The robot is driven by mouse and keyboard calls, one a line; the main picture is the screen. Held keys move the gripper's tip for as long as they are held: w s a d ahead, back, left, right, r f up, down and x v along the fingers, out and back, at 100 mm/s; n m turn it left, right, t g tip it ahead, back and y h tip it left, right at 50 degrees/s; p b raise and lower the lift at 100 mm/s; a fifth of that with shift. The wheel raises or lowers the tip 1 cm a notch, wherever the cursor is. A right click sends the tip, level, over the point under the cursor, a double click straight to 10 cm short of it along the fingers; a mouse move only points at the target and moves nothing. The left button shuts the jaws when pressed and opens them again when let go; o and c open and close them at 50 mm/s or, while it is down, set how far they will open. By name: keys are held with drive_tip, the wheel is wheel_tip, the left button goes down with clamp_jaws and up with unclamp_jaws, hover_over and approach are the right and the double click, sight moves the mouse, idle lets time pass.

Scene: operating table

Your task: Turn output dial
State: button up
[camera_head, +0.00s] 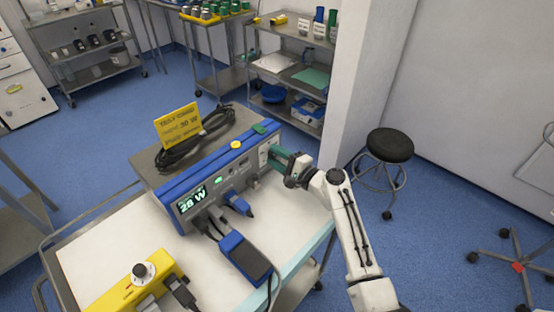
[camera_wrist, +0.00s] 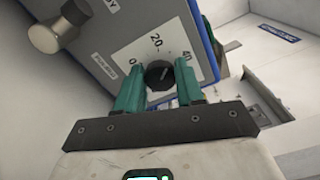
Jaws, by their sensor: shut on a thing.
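The grey and blue power unit (camera_head: 232,178) stands on the white-topped cart, its green display (camera_head: 193,199) reading 28 W. A yellow card (camera_head: 178,127) on top appears to give a target of 30 W. In the wrist view, the black output dial (camera_wrist: 159,75) sits on a white scale plate marked 0, 20 and 40. My gripper (camera_wrist: 159,66), with green fingers, is shut on the dial, one finger on each side. In the head view my gripper (camera_head: 283,162) reaches the panel's right end and hides the dial.
A coiled black cable (camera_head: 188,152) lies on the unit. Plugs and cables hang from its front, near a blue device (camera_head: 245,258). A yellow box with a knob (camera_head: 140,275) sits at the cart's front left. A black stool (camera_head: 390,146) stands right of my arm.

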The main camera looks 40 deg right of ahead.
drive_tip(key=shift+f+n+b, duration=0.3)
drive_tip(key=shift+n+b, duration=0.4)
drive_tip(key=shift+b, duration=0.05)
drive_tip(key=shift+r+n, duration=0.2)
drive_tip(key=shift+n, duration=0.2)
drive_tip(key=o, duration=1)
drive_tip(key=shift+o, duration=0.2)
drive_tip(key=shift+s, duration=0.1)
drive_tip(key=s+b, duration=0.1)
drive_tip(key=s, duration=0.9)
drive_tip(key=shift+s+d, duration=0.15)
drive_tip(key=shift+s, duration=0.15)
